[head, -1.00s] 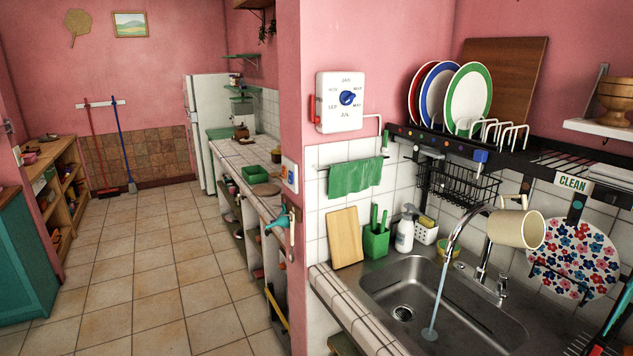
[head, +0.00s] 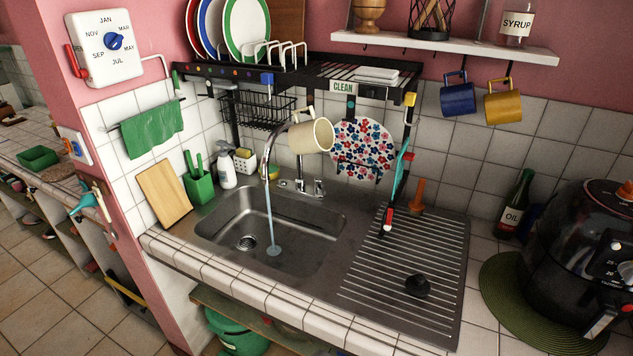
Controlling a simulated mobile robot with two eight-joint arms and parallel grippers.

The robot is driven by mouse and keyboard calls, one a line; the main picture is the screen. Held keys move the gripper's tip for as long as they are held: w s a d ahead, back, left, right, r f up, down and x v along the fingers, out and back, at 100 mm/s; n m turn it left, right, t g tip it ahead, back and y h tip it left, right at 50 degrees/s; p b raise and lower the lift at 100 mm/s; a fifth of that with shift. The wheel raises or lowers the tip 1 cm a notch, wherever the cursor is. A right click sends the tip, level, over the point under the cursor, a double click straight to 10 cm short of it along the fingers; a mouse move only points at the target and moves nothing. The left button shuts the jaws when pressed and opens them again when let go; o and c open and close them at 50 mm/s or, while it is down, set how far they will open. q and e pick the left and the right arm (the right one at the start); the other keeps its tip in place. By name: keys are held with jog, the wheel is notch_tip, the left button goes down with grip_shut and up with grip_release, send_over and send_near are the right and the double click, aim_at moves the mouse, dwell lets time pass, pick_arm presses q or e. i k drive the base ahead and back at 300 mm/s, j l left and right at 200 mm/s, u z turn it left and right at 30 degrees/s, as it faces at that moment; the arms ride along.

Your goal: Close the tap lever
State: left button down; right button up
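The chrome tap (head: 268,150) arches over the steel sink (head: 215,232). A stream of water (head: 270,215) runs from its spout into the basin. The tap lever (head: 318,187) is a small chrome piece at the right of the tap's base, behind the sink; its exact position is hard to tell at this size. A cream mug (head: 311,136) hangs in front of the upper part of the tap area and hides some of what is behind it. Neither of my grippers shows in the head view.
A black dish rack (head: 330,75) with plates hangs above the sink. A ribbed drainboard (head: 400,270) with a black plug (head: 417,286) lies to the right. A black appliance (head: 590,260) stands far right.

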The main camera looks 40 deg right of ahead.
aim_at(318, 181)
jog(key=z, duration=1.55)
jog(key=i+j, duration=0.1)
jog(key=j, duration=0.45)
jog(key=i+j, duration=0.15)
jog(key=i, duration=0.25)
jog(key=i+l, duration=0.15)
jog(key=i, duration=0.05)
